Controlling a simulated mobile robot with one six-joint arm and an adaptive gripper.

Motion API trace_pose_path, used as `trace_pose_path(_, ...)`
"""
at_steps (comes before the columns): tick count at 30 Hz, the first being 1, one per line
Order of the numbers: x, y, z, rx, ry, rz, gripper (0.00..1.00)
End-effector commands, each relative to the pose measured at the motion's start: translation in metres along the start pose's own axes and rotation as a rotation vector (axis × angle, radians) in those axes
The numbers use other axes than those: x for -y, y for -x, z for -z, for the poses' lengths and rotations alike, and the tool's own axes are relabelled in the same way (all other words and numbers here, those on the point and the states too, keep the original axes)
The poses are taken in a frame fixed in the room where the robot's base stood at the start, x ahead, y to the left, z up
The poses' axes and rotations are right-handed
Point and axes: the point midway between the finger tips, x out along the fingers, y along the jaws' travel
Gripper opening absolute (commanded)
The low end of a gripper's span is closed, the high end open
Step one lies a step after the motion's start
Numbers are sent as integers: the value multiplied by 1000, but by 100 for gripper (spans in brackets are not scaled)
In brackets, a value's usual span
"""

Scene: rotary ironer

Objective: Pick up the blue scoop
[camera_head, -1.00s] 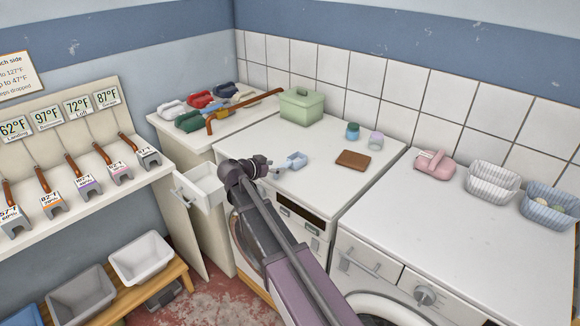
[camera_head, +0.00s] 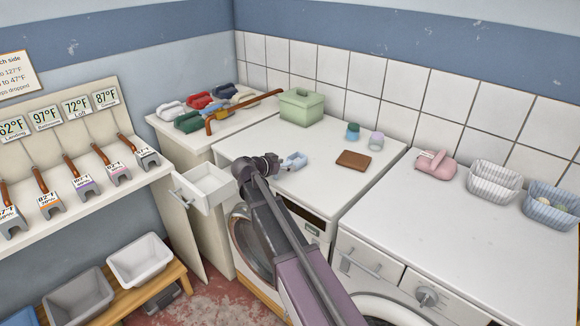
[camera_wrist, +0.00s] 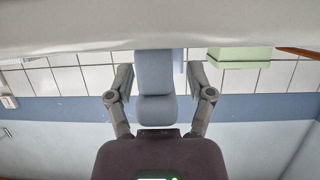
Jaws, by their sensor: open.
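The blue scoop (camera_head: 294,161) is small and light blue and lies on the white top of the left machine, near its front middle. In the wrist view the scoop (camera_wrist: 155,75) fills the space between my fingers, with its wide part toward the palm. My gripper (camera_wrist: 160,68) is open, one finger on each side of the scoop, with narrow gaps to both. In the head view my gripper (camera_head: 276,163) reaches the scoop from the left, low over the top. Part of the scoop's near end is hidden by the gripper there.
A green lidded box (camera_head: 301,108), a teal-lidded jar (camera_head: 352,132), a pale jar (camera_head: 376,140) and a brown wallet-like block (camera_head: 353,159) stand farther back. An open white drawer (camera_head: 206,187) sticks out at left. A bent brown pipe (camera_head: 226,115) lies behind.

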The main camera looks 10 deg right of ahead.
Motion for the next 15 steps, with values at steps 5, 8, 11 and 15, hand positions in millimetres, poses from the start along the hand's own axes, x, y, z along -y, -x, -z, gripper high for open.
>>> trace_pose_path(5,0,0,0,0,0,0,69)
trace_pose_path(8,0,0,0,0,0,0,42)
trace_pose_path(11,0,0,0,0,0,0,12)
trace_pose_path(15,0,0,0,0,0,0,0)
